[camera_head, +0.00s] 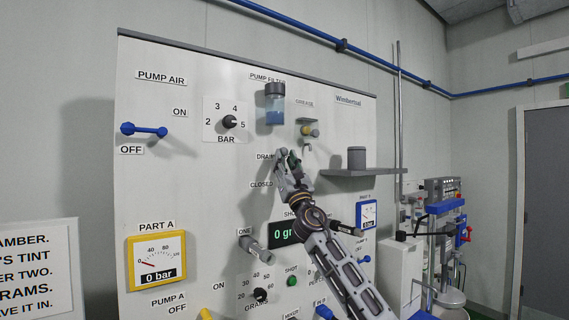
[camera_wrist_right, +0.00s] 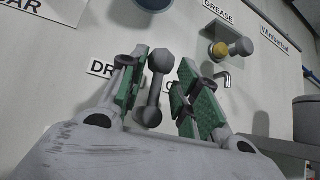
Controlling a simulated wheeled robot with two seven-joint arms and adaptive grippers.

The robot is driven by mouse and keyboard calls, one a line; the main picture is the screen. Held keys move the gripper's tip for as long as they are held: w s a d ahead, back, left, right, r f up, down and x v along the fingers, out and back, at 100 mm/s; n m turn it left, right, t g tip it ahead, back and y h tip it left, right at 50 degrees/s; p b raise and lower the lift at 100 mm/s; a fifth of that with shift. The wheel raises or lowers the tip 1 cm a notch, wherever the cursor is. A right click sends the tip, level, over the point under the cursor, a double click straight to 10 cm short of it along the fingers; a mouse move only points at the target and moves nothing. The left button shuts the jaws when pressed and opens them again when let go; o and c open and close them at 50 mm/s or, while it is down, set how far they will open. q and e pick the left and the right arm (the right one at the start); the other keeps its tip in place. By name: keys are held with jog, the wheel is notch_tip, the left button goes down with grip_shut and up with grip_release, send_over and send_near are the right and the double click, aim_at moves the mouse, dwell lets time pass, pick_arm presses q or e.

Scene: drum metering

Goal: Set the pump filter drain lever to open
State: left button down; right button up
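The drain lever (camera_wrist_right: 154,90) is a dark grey bar with a rounded knob at its upper end and another at its lower end. It stands nearly upright in the right wrist view. My right gripper (camera_wrist_right: 160,70) is open, with its green-padded fingers on either side of the lever. The lever is nearer the left finger, and I cannot tell whether they touch. In the head view my right gripper (camera_head: 289,160) covers the lever, beside the DRAIN and CLOSED (camera_head: 261,184) labels. The pump filter (camera_head: 274,104), a blue-filled bowl, is above. My left gripper is out of view.
The grease fitting (camera_head: 310,129) with its small spout is up and right of my gripper. A grey shelf (camera_head: 362,172) holding a dark cup (camera_head: 356,157) juts out at the right. The blue pump air lever (camera_head: 144,130) is far left.

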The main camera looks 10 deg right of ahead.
jog(key=shift+f, duration=0.1)
jog(key=v, duration=1.2)
dwell(0.6)
jog(key=shift+w, duration=0.1)
